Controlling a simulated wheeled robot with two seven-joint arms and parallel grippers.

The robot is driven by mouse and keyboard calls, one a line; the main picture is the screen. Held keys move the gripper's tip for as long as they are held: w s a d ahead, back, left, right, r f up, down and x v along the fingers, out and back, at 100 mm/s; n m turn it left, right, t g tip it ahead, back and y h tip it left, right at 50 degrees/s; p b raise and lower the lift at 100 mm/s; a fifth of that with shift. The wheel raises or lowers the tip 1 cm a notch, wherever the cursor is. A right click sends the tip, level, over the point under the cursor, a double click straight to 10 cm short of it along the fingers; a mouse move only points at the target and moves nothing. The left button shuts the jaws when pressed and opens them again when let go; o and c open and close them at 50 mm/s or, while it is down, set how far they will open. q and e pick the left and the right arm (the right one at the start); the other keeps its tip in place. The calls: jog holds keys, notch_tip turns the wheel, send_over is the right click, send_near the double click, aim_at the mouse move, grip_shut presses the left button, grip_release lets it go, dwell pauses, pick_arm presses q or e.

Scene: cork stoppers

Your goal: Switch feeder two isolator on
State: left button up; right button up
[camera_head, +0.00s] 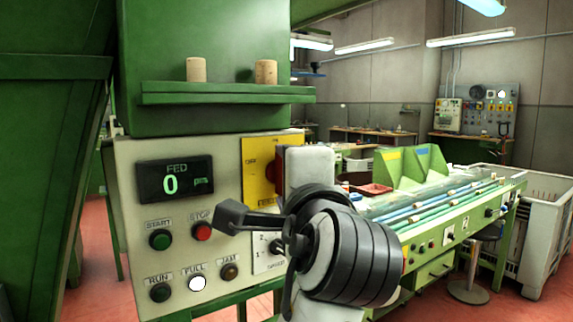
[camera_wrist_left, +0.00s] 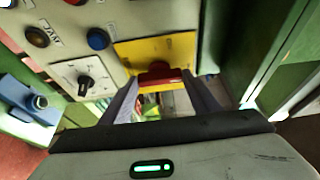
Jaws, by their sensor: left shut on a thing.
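A yellow isolator plate (camera_head: 257,158) marked OFF at its upper left is on the right part of a grey control panel (camera_head: 130,262). Its red handle (camera_head: 274,172) is mostly covered by my left gripper (camera_head: 283,172) in the head view. In the left wrist view, the red handle (camera_wrist_left: 160,74) sits across the yellow plate (camera_wrist_left: 180,48), between the two fingers of my left gripper (camera_wrist_left: 162,84). The gripper is shut on the handle. Any ON mark is hidden. My right gripper is not in view.
Left of the isolator are a FED display (camera_head: 175,178) reading 0, a green START button (camera_head: 160,240), a red STOP button (camera_head: 202,231) and lamps. A selector (camera_wrist_left: 85,82) is close beside the plate. Two corks (camera_head: 196,69) stand on the green ledge (camera_head: 225,93) above.

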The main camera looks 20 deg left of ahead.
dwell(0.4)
pick_arm(q)
jog(key=o, duration=1)
jog(key=shift+o, duration=0.2)
